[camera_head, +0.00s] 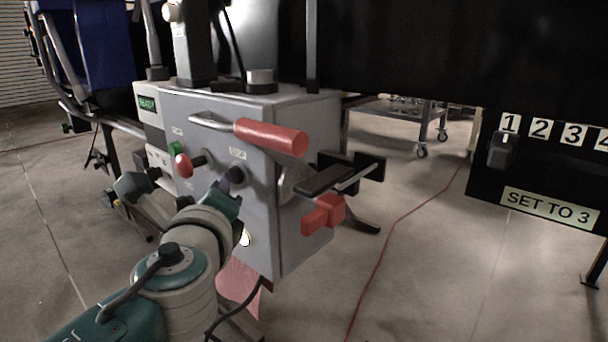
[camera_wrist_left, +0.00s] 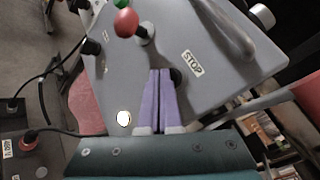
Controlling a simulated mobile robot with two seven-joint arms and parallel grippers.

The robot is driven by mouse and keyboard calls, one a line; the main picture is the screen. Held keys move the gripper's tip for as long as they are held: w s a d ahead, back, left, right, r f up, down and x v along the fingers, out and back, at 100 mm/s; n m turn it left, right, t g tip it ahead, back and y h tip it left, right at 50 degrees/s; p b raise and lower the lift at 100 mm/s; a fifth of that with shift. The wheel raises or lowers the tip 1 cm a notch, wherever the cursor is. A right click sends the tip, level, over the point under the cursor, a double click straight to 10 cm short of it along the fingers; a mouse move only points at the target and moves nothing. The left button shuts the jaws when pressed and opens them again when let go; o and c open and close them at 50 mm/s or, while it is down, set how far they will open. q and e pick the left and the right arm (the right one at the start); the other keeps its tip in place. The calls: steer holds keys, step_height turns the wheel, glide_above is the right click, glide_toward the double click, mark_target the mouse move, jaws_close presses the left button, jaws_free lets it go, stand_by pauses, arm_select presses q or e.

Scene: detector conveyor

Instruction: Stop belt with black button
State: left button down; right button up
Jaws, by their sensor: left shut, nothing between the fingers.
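The grey control box (camera_head: 300,215) stands in the middle of the head view. The black button (camera_head: 237,173) is on its front face, just below the STOP label (camera_head: 237,153). In the left wrist view the black button (camera_wrist_left: 177,76) sits beside the STOP label (camera_wrist_left: 192,64). My left gripper (camera_head: 226,183) is shut and empty, its tips close to the black button. In the left wrist view the purple fingers of the left gripper (camera_wrist_left: 160,74) are together, just left of the button and partly covering it. Whether they touch it I cannot tell. My right gripper is not in view.
A red knob on a lever (camera_head: 184,165) is left of the black button, near a green button (camera_head: 175,148). A red-handled bar (camera_head: 270,137) sticks out above. A red part (camera_head: 323,213) and black brackets protrude right. A "SET TO 3" panel (camera_head: 548,205) stands at right.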

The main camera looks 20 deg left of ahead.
arm_select(q)
steer(key=shift+s, duration=0.1)
steer(key=shift+s+a+p, duration=0.3)
steer(key=shift+s+p, duration=0.05)
steer(key=shift+s, duration=0.4)
steer(key=s, duration=0.1)
steer(key=s+a, duration=0.1)
steer(key=s, duration=0.1)
steer(key=s+a+p, duration=0.1)
steer(key=shift+s, duration=0.3)
steer(key=shift+r, duration=0.1)
stand_by(0.7)
